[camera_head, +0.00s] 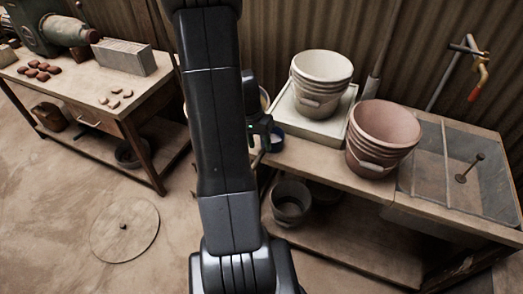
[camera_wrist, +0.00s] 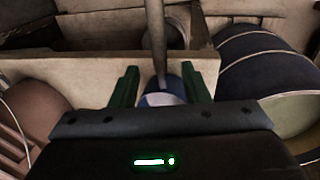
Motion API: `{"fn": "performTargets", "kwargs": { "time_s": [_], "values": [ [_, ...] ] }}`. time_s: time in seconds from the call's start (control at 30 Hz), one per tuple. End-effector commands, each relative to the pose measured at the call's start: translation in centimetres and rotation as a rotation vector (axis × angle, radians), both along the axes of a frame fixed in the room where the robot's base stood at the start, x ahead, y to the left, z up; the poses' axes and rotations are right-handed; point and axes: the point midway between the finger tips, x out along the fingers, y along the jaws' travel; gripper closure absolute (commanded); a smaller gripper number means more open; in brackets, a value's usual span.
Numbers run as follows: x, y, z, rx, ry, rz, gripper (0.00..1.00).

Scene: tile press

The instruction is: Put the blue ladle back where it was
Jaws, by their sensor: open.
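A blue and white thing (camera_wrist: 160,97), probably the blue ladle's bowl, lies between the fingers of my gripper (camera_wrist: 160,78) in the wrist view. A greyish rod (camera_wrist: 156,35), which looks like a handle, runs up from it. My gripper is open, with one green finger on each side of the blue thing; I cannot tell whether they touch it. In the head view, my gripper (camera_head: 262,130) is partly hidden by my arm, at the left end of the right-hand bench. A blue patch (camera_head: 277,137) shows beside it; most of that thing is hidden.
A white bucket (camera_head: 322,75) stands on a pale tray (camera_head: 300,125); a pinkish bucket (camera_head: 380,135) stands to its right. A sink (camera_head: 430,175) fills the bench's right end. A grey bucket (camera_head: 290,203) is below. The left table (camera_head: 90,85) stands apart, with open floor between.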

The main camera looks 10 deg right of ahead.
Motion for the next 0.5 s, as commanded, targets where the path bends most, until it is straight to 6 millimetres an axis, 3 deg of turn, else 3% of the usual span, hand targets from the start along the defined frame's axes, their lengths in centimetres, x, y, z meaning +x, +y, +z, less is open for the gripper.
{"fn": "performTargets", "kwargs": {
  "time_s": [0.2, 0.5],
  "values": [
    [0.4, 0.8, 4.3, 0.0, -0.004, 0.001, 0.58],
    [0.5, 1.2, 6.9, -0.001, 0.001, 0.001, 0.58]
  ]
}}
